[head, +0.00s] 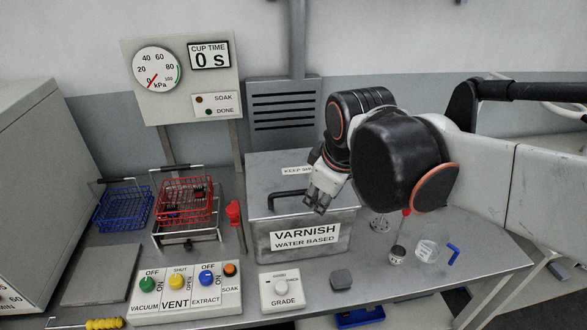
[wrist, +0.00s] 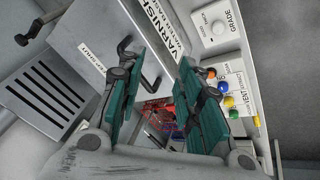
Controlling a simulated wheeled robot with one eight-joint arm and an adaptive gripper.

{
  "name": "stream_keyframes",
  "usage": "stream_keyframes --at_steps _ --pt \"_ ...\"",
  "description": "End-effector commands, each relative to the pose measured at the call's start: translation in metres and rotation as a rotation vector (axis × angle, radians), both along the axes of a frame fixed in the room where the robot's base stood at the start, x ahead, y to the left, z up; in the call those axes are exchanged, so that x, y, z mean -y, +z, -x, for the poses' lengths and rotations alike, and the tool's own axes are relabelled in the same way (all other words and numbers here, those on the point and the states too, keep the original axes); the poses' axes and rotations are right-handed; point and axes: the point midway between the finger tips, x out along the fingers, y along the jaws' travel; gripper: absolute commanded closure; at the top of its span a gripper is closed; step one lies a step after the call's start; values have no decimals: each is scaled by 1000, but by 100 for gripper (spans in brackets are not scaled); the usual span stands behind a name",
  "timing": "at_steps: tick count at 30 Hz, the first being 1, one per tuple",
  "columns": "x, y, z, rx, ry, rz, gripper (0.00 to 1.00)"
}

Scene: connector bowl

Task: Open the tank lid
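The varnish tank (head: 285,240) is a grey metal box with a "VARNISH WATER BASED" label on its front, in the middle of the bench in the head view. Its flat lid (head: 268,172) lies shut on top, with a black bar handle (head: 283,195) and a partly covered "KEEP SHUT" label. My gripper (head: 320,200) is above the lid's right part, to the right of the handle. In the wrist view my gripper (wrist: 160,72) has its green-padded fingers apart with nothing held. The lid (wrist: 100,40) shows there at upper left, its handle partly hidden by a finger.
A red wire basket (head: 183,200) and a blue basket (head: 124,207) stand left of the tank. A control panel (head: 185,295) and a grade dial box (head: 281,291) are in front. Small cups (head: 397,255) stand right. A vented wall box (head: 284,108) is behind.

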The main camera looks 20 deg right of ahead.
Motion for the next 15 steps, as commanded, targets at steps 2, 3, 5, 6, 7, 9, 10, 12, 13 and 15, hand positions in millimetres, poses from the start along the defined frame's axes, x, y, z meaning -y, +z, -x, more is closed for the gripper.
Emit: stream_keyframes --at_steps 2,3,5,6,7,9,10,12,13,15 --pt "-4 23 -22 -39 121 52 67" --pt "-6 29 -31 -60 187 80 67" --pt "-9 37 -45 -90 286 118 67" --pt "-11 42 -54 -108 350 141 67" --pt "-13 45 -60 -123 396 156 67" --pt "-16 49 -74 -152 497 188 67" --pt "-17 51 -79 -163 536 200 67" --pt "-20 53 -89 -185 612 221 67" --pt "-21 53 -92 -192 639 228 67" --pt "-22 53 -97 -205 689 241 67"
